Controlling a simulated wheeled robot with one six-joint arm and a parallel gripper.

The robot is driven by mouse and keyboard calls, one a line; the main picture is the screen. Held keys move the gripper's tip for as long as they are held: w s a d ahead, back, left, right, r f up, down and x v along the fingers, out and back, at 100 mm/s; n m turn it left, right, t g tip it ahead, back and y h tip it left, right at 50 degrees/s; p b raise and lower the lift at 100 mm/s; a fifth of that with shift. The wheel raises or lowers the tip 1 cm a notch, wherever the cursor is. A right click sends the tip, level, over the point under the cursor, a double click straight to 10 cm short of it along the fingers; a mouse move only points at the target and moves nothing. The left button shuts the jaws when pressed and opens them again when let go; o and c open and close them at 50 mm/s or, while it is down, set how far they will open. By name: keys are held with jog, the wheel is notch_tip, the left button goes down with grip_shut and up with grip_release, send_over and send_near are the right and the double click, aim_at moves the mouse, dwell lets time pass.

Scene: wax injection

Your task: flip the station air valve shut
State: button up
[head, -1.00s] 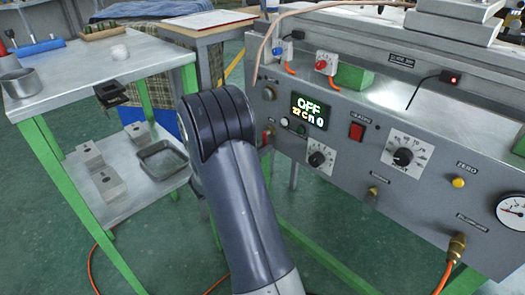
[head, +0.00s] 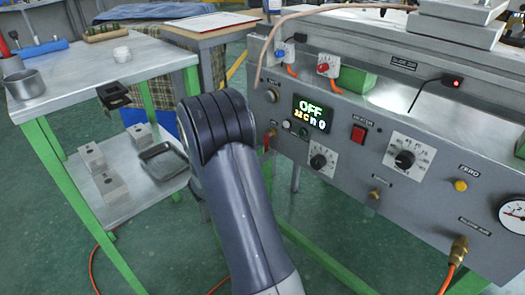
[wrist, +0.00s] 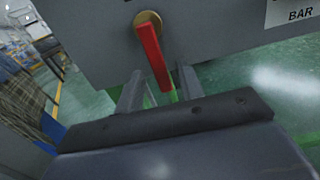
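The air valve is a red lever on a round brass fitting on the grey front panel of the station. In the wrist view the red lever (wrist: 153,55) hangs down from the fitting, slightly slanted. In the head view the valve lever (head: 266,143) shows small at the panel's left end, beside my arm. My gripper (wrist: 160,90) is open, with one finger on each side of the lever's lower end in the wrist view. I cannot tell whether either finger touches it. The gripper is hidden behind my arm in the head view.
The station panel (head: 350,190) carries a lit OFF display (head: 311,113), knobs, a red switch (head: 358,133) and a gauge (head: 514,214). A green-legged metal table (head: 80,85) with a cup and metal blocks stands at left. Orange hoses run near the floor.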

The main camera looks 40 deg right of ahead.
jog(key=s+a+p, duration=0.1)
jog(key=a+p, duration=0.1)
jog(key=a, duration=0.8)
jog(key=shift+p, duration=0.35)
jog(key=d+b, duration=0.1)
jog(key=d, duration=0.2)
jog(key=d+b, duration=0.1)
jog(key=d, duration=0.3)
jog(key=w+d+b, duration=0.1)
jog(key=d, duration=0.2)
jog(key=shift+d+f, duration=0.1)
jog(key=shift+d, duration=0.2)
jog(key=shift+s+d+r, duration=0.1)
jog(key=shift+d+r, duration=0.05)
jog(key=shift+r, duration=0.05)
jog(key=shift+s+n, duration=0.25)
jog(key=shift+n, duration=0.65)
jog(key=shift+f, duration=0.1)
